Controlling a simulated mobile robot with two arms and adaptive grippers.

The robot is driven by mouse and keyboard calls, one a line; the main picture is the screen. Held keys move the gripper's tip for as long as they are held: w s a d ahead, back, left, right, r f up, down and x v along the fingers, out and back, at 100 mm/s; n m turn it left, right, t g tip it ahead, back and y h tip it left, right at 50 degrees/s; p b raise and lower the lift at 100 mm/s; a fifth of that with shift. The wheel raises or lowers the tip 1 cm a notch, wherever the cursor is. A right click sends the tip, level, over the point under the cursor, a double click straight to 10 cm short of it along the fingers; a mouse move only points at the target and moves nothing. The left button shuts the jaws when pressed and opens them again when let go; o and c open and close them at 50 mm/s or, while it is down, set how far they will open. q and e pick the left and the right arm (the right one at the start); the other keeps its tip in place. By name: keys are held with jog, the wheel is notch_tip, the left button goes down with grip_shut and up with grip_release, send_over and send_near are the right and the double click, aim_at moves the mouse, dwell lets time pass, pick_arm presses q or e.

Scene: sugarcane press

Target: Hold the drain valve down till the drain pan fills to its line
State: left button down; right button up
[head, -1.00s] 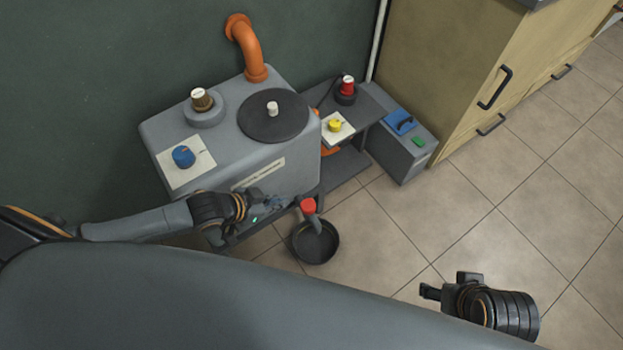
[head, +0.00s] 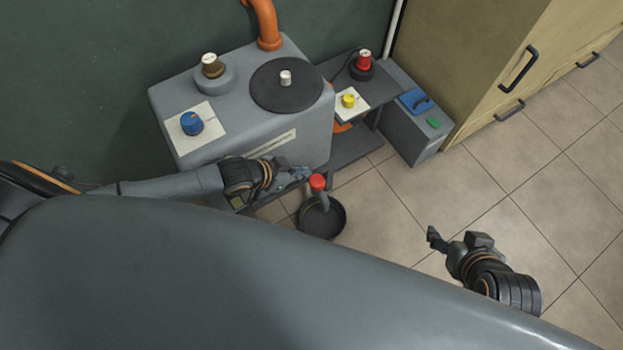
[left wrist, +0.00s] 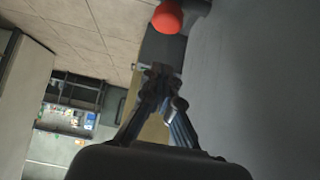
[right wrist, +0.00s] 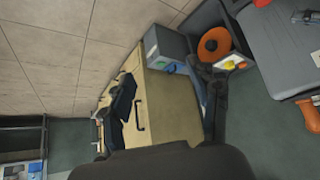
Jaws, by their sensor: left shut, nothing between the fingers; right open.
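The drain valve (head: 317,182) is a red cap on a grey spout at the front of the press (head: 235,112). It also shows in the left wrist view (left wrist: 167,17), beyond the fingertips. The dark round drain pan (head: 340,222) stands below the spout; its line and fill level cannot be made out. My left gripper (head: 304,173) is shut and empty, just left of the red cap. A gap to the cap shows in the wrist view (left wrist: 160,72). My right gripper (head: 433,236) is open and empty, over the floor at the right, away from the press.
The press top carries a blue knob (head: 191,123), a brown knob (head: 212,66) and a dark round lid (head: 296,98). A shelf with a red knob (head: 364,61) and a yellow knob (head: 348,100) adjoins. A wooden cabinet (head: 480,60) stands right. Floor at right is clear.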

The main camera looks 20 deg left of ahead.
aim_at(320, 179)
pick_arm(q)
jog(key=b+x, duration=0.1)
jog(key=x, duration=0.3)
jog(key=shift+w+d+f+b, duration=0.15)
jog(key=shift+w+f+b, duration=0.05)
jog(key=shift+f+b, duration=0.2)
notch_tip(320, 179, down, 3)
jog(key=shift+s+f+b, duration=0.1)
jog(key=shift+b, duration=0.65)
jog(key=shift+f, duration=0.15)
pick_arm(e)
jog(key=w+a+r+t+y, duration=0.1)
jog(key=w+a+r+t, duration=0.1)
jog(key=w+r+t, duration=0.3)
jog(key=w+a+r+t+y, duration=0.2)
jog(key=w+r+t, duration=0.3)
jog(key=r, duration=0.3)
jog(key=shift+a+r+n, duration=0.3)
jog(key=shift+a+r, duration=0.05)
jog(key=shift+w, duration=0.1)
